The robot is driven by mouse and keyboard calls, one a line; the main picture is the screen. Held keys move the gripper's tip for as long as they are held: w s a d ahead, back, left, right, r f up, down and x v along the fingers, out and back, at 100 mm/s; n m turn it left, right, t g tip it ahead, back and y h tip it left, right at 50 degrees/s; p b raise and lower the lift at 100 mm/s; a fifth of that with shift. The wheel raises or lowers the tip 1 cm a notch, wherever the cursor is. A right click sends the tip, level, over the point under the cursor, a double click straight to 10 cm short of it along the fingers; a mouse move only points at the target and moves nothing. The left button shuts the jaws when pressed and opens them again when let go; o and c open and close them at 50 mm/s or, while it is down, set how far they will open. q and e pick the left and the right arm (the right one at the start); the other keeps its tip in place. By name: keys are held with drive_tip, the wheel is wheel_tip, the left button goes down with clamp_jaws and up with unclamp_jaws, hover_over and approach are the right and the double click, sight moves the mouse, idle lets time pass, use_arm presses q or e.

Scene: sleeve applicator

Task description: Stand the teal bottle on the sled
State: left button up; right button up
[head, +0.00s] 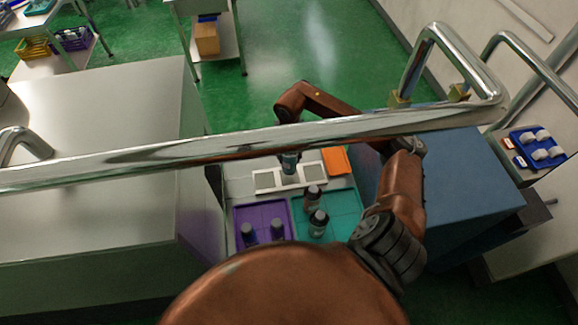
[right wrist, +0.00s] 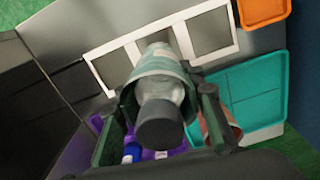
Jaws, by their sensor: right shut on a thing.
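The teal bottle (head: 289,166) has a dark cap and a teal band. My right gripper (head: 289,147) is shut on it above the white-framed strip with grey panels, probably the sled (head: 264,182). In the right wrist view the bottle (right wrist: 160,88) sits between the fingers of the right gripper (right wrist: 165,98), cap toward the camera. Its far end overlaps the middle of the white frame (right wrist: 212,62). I cannot tell whether the bottle touches it. My left gripper is not in view.
An orange tray (head: 336,161) lies at back right. A chrome rail (head: 150,160) crosses the head view and partly hides my right arm. A blue cabinet (head: 465,185) stands right.

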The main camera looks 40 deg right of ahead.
sight(290, 165)
drive_tip(key=shift+s+f, duration=0.1)
drive_tip(key=shift+f, duration=0.65)
wheel_tip(290, 165, down, 3)
drive_tip(key=shift+p, duration=0.4)
drive_tip(key=shift+f, duration=0.35)
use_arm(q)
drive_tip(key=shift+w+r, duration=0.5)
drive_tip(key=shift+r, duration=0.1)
use_arm(e)
drive_tip(key=shift+f, duration=0.1)
drive_tip(key=shift+f, duration=0.1)
drive_tip(key=o, duration=1.4)
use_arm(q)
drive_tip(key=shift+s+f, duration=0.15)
